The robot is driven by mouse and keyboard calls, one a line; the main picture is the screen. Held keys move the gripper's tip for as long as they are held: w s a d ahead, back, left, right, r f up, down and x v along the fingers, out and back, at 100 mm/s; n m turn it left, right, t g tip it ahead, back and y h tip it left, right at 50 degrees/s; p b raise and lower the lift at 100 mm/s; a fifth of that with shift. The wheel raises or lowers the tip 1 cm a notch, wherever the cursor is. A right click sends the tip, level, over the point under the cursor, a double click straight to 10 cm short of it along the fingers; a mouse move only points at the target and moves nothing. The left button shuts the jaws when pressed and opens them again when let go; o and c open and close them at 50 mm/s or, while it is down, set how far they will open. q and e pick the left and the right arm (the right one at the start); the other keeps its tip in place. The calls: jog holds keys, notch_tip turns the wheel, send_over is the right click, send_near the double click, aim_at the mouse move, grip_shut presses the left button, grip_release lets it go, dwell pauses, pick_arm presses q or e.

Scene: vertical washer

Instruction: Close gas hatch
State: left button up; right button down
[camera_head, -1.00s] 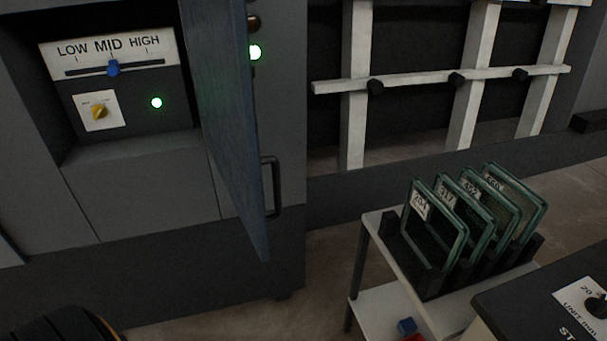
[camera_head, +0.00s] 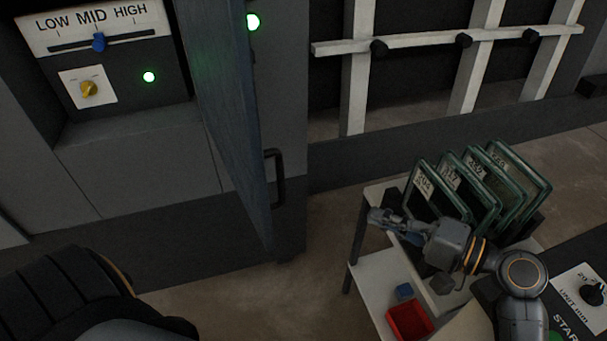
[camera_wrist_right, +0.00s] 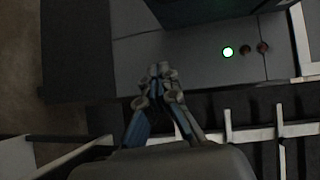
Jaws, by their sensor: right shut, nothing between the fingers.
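The gas hatch (camera_head: 220,110) is a blue-grey door on the grey cabinet. It stands swung open, seen nearly edge-on, with a dark bar handle (camera_head: 276,178) at its right edge. Behind it the recess with the control panel is exposed. My right gripper (camera_head: 378,217) is shut and empty, to the right of the hatch and apart from it, in front of the small rack cart. In the right wrist view its closed fingers (camera_wrist_right: 160,74) point toward the grey cabinet front. My left gripper is not in view.
A LOW MID HIGH slider (camera_head: 98,42) and a yellow knob (camera_head: 89,88) sit in the recess. The cart (camera_head: 372,196) holds several glass plates (camera_head: 435,190), with a red bin (camera_head: 408,320) below. A console (camera_head: 585,290) is at lower right. The floor between cabinet and cart is clear.

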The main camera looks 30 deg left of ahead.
notch_tip(320, 180, up, 6)
jog(key=a+f+g+y, duration=0.1)
jog(key=a+g, duration=0.1)
jog(key=s+a+p, duration=0.4)
jog(key=a+p, duration=0.1)
jog(key=a, duration=0.7)
jog(key=shift+s+r+n+p, duration=0.15)
jog(key=shift+n+p, duration=0.15)
